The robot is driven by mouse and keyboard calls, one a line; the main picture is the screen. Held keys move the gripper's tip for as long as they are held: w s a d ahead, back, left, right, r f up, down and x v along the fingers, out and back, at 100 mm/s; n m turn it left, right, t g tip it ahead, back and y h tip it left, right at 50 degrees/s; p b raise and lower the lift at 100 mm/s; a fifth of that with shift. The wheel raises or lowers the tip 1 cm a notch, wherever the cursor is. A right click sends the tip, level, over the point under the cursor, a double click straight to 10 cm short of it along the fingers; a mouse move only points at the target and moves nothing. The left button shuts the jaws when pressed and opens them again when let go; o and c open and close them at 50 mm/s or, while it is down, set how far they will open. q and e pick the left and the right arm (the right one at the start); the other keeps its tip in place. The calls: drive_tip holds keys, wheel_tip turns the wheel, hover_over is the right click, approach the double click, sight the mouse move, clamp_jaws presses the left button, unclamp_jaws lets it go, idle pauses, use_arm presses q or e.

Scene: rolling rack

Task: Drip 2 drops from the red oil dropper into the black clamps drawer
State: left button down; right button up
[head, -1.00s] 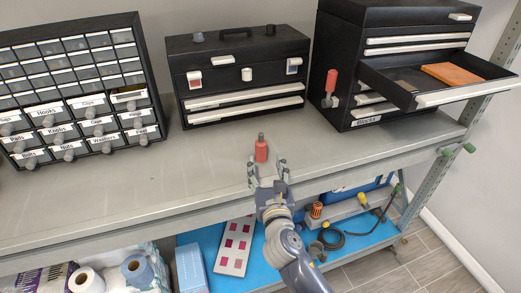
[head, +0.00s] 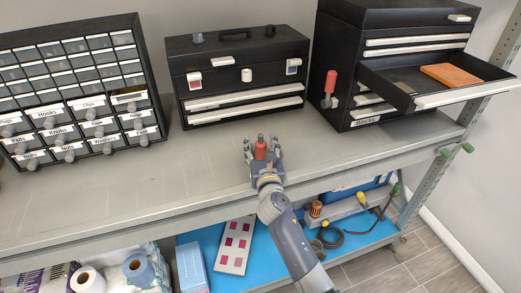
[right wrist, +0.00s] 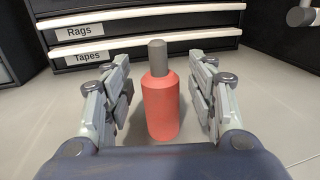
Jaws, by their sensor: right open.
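The red oil dropper (head: 261,151), a red bottle with a grey top, stands upright on the grey shelf. It also shows in the right wrist view (right wrist: 161,108). My right gripper (head: 260,146) is open, with one finger on each side of the dropper. In the right wrist view, gaps show between the fingers and the bottle. A black drawer (head: 388,82) is pulled out of the right tool chest and has an orange-brown block inside; I cannot read it as the clamps drawer. My left gripper is out of view.
A black toolbox (head: 240,76) with white-handled drawers stands behind the dropper. A red-handled tool (head: 330,85) hangs on the right chest's side. The shelf (head: 120,190) is clear left of my right gripper. The pulled-out drawer overhangs the shelf at right.

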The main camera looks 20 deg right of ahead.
sight(261, 136)
drive_tip(key=shift+c, duration=0.6)
drive_tip(key=c, duration=1.1)
drive_tip(key=shift+o, duration=0.2)
drive_tip(key=shift+r, duration=0.15)
drive_tip(key=shift+r, duration=0.25)
drive_tip(key=r+p, duration=0.1)
drive_tip(key=r, duration=0.2)
drive_tip(key=shift+s, duration=0.2)
drive_tip(key=s+a+b, duration=0.1)
drive_tip(key=s+a, duration=0.1)
drive_tip(key=s, duration=0.5)
drive_tip(key=s+a+r+b, duration=0.1)
drive_tip(key=s, duration=0.7)
drive_tip(key=shift+s+a+r, duration=0.15)
drive_tip(key=shift+a, duration=0.2)
